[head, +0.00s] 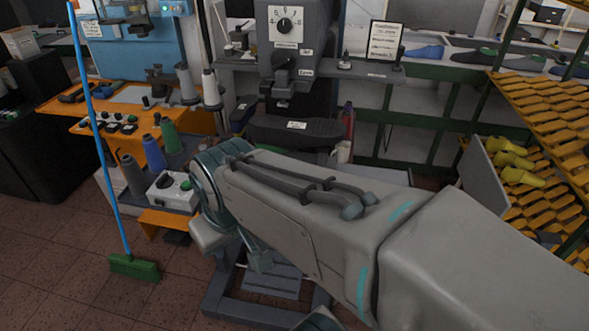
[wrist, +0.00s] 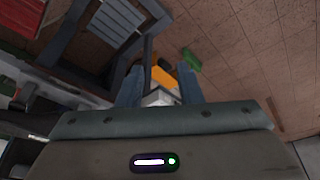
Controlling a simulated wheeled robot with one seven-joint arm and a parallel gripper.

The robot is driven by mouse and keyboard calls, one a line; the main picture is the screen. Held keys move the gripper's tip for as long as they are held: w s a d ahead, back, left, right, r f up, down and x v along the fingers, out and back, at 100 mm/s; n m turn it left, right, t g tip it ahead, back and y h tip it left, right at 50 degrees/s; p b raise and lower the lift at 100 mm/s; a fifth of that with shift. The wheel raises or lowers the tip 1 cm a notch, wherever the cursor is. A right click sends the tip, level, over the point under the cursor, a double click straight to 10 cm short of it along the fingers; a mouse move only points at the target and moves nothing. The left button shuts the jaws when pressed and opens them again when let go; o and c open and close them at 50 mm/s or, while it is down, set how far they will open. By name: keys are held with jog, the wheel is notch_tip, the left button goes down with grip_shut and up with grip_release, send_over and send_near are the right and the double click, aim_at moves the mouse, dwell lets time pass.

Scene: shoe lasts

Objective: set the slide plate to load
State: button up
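A grey machine (head: 285,40) with a numbered dial stands at the back centre in the head view. Below its head is a dark, rounded plate (head: 315,133) with a small white label; its label is too small to read, so I cannot tell whether this is the slide plate. My arm crosses in front of the machine and hides its lower part. In the wrist view my gripper (wrist: 160,88) has its two fingers apart, with nothing held between them. A pale box and an orange surface show beyond the gap.
A blue-handled green broom (head: 134,267) leans at left. A slanted orange rack (head: 545,105) is at right.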

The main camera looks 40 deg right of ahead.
jog(key=w+d+f+n+g+h+b, duration=0.1)
jog(key=d+f+n+g+h+b, duration=0.7)
jog(key=d+f+n, duration=0.6)
jog(key=w+d+f+n+t+h+b, duration=0.1)
jog(key=w+f+n+t+h+b, duration=0.15)
jog(key=w+n+h, duration=0.4)
jog(key=w+f+n+t+h+b, duration=0.1)
jog(key=w+f+n+t+b, duration=0.2)
jog(key=n, duration=0.7)
jog(key=w+d+f+n+t+h+b, duration=0.1)
jog(key=w+f+n+t+h, duration=0.1)
jog(key=w+n+t+h, duration=0.45)
jog(key=w+d+r+n+g+y, duration=0.1)
jog(key=w+d+r+y, duration=0.1)
jog(key=d, duration=1)
jog(key=shift+w+d+g+y+p, duration=0.3)
jog(key=shift+w+y+p, duration=0.1)
jog(key=shift+w+y, duration=0.15)
jog(key=shift+a+f, duration=0.1)
grip_shut()
